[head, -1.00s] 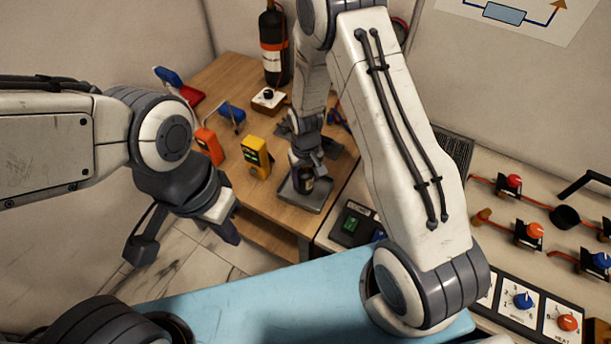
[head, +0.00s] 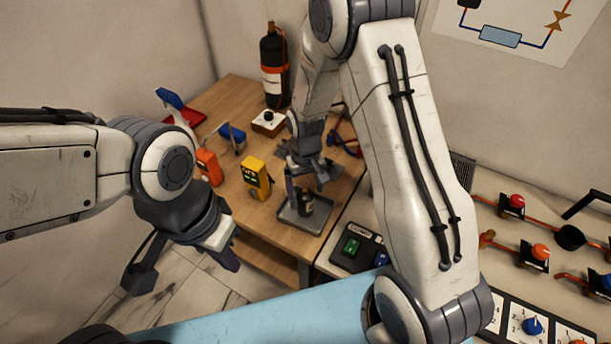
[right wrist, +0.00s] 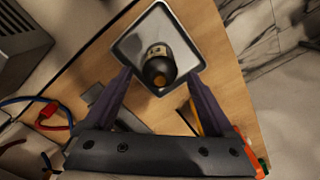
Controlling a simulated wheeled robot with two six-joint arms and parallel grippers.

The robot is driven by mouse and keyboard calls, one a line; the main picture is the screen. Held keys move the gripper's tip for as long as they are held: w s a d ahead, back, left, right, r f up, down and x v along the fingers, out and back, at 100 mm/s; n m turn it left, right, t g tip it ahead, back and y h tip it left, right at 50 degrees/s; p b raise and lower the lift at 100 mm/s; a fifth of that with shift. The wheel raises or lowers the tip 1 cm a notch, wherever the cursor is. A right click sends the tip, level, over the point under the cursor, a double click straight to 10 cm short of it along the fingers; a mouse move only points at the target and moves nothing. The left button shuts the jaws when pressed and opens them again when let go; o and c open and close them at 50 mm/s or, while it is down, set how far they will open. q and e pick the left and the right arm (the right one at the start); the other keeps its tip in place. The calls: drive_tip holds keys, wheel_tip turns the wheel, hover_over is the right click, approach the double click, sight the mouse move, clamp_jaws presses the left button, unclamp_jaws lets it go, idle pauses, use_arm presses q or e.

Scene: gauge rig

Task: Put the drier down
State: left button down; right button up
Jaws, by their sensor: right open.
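The drier, a small dark cylinder with a pale label (head: 306,203), stands in a grey metal tray (head: 288,216) near the front corner of the wooden table. In the right wrist view the drier (right wrist: 160,66) shows its rounded dark end inside the pale-rimmed tray (right wrist: 128,48). My right gripper (head: 303,184) is open just above and behind it. Its fingers (right wrist: 158,78) are spread on either side with visible gaps, and it holds nothing. My left gripper (head: 184,266) is open and empty, off the table's left front side.
A yellow meter (head: 256,178) and an orange meter (head: 209,167) stand left of the tray. A black cylinder with a red band (head: 275,68) is at the back. Bare wood lies left of the tray.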

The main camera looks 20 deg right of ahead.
wheel_tip(320, 180, up, 7)
drive_tip(key=shift+f+b, duration=0.1)
drive_tip(key=shift+b, duration=0.4)
drive_tip(key=s+a+r+n, duration=0.3)
drive_tip(key=s+a+r, duration=0.1)
drive_tip(key=s, duration=0.7)
drive_tip(key=s+a+r+n+y, duration=0.1)
drive_tip(key=s+a+r+n, duration=0.2)
drive_tip(key=s, duration=0.9)
wheel_tip(320, 180, up, 4)
drive_tip(key=shift+s+a+r, duration=0.1)
drive_tip(key=shift+s+a, duration=0.15)
drive_tip(key=shift+a, duration=0.75)
